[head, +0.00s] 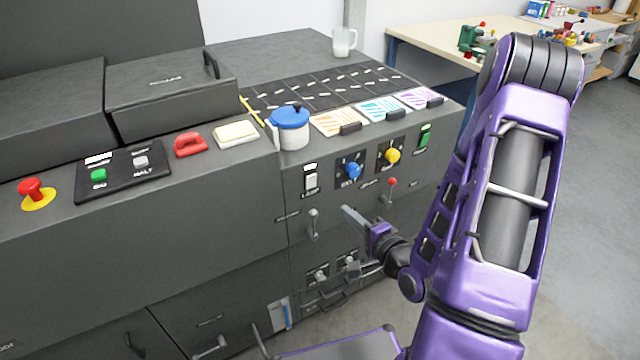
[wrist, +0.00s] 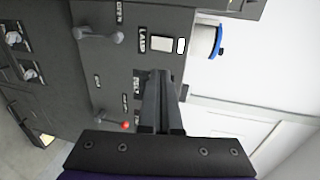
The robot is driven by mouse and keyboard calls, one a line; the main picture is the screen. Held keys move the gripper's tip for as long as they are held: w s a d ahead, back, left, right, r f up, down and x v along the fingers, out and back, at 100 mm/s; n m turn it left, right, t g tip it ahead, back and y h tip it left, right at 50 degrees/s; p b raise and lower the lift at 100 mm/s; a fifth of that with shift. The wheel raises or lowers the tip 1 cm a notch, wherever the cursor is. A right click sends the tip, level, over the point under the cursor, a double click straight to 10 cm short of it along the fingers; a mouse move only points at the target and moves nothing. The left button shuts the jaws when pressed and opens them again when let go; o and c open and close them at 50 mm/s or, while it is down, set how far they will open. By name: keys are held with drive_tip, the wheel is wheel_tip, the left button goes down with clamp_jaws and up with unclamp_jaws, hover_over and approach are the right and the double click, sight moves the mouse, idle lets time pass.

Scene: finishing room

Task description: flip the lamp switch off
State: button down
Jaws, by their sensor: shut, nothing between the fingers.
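The lamp switch (head: 311,182) is a white rocker on the dark front panel, below a small bright white rectangle (head: 310,167). In the wrist view the lamp switch (wrist: 161,43) lies beside lettering that appears to read LAMP, just beyond my fingertips. My gripper (head: 347,211) is shut and empty, in front of the panel, lower and to the right of the switch in the head view. In the wrist view my gripper (wrist: 160,74) points toward the switch, with a visible gap in the picture. Its fingers hide part of the panel, and I see no contact.
Near the switch are a blue knob (head: 353,171), a yellow knob (head: 393,156), a green switch (head: 424,135), a red-tipped lever (head: 390,190) and a grey lever (head: 313,224). A blue-lidded pot (head: 291,128) stands on the ledge above. Open floor lies to the right.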

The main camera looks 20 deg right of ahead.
drive_tip(key=b, duration=1)
approach(314, 178)
drive_tip(key=x, duration=0.5)
drive_tip(key=shift+w+a+f, duration=0.1)
drive_tip(key=shift+f, duration=0.2)
drive_tip(key=shift+w+a, duration=0.15)
drive_tip(key=shift+w, duration=0.5)
drive_tip(key=shift+w+r, duration=0.25)
drive_tip(key=shift+w, duration=0.05)
